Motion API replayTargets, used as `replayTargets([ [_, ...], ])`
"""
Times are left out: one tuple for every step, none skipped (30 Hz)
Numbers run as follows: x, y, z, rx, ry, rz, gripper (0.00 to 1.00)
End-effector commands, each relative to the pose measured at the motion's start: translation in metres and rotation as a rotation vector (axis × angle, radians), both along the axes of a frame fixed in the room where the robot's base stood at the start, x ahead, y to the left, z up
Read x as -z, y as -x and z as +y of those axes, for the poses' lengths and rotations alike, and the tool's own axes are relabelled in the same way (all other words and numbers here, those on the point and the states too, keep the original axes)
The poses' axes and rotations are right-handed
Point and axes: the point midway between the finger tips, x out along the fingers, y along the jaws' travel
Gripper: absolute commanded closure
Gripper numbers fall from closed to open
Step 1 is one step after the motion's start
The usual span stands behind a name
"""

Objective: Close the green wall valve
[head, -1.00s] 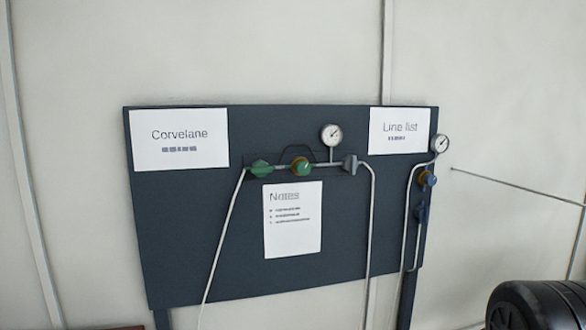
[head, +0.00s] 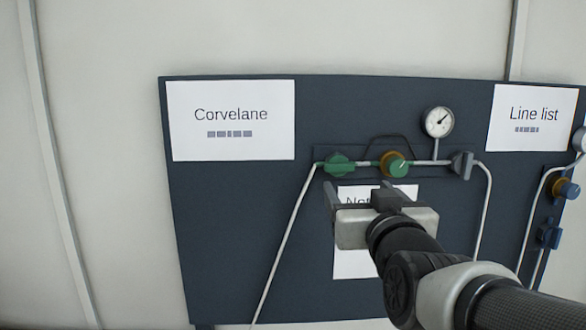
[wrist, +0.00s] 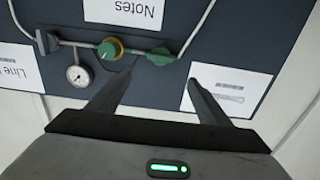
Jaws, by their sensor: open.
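The green valve (head: 340,163) sits at the left end of a pipe run on the dark wall panel. A second green knob with a brass-coloured body (head: 397,165) is just right of it. My gripper (head: 356,192) is open and empty, below the green valve in the head view and partly in front of the notes sheet. In the wrist view, which shows the panel upside down, the green valve (wrist: 160,57) lies beyond and between the open fingers (wrist: 162,72). The valve appears untouched. Its exact handle angle is hard to tell.
A gauge (head: 438,122) and a grey valve (head: 462,165) stand right along the pipe. Blue valves (head: 549,236) are at the far right. The Corvelane sign (head: 231,120) and the Line list sign (head: 533,118) are flat on the dark panel (head: 235,220).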

Motion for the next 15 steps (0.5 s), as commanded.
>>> replayTargets([
  [0.000,-0.007,0.000,-0.001,0.000,0.004,0.28],
  [0.000,-0.011,0.000,-0.001,0.001,0.005,0.28],
  [0.001,-0.018,0.001,-0.002,0.002,0.006,0.28],
  [0.001,-0.024,0.001,-0.003,0.002,0.005,0.28],
  [0.000,-0.030,0.001,-0.003,0.002,0.006,0.28],
  [0.001,-0.039,0.001,-0.002,0.001,0.007,0.28],
  [0.001,-0.045,0.001,-0.001,0.001,0.007,0.28],
  [0.001,-0.051,0.001,-0.002,0.001,0.007,0.28],
  [0.000,-0.060,0.001,-0.002,0.002,0.007,0.28],
  [0.001,-0.067,0.001,-0.002,0.002,0.007,0.28],
  [0.000,-0.073,0.001,-0.002,0.002,0.007,0.28],
  [0.001,-0.082,0.001,-0.002,0.002,0.008,0.28],
  [0.000,-0.088,0.001,-0.001,0.002,0.007,0.28],
  [0.000,-0.095,0.001,-0.001,0.002,0.007,0.28],
  [0.000,-0.104,0.001,-0.001,0.002,0.006,0.28],
])
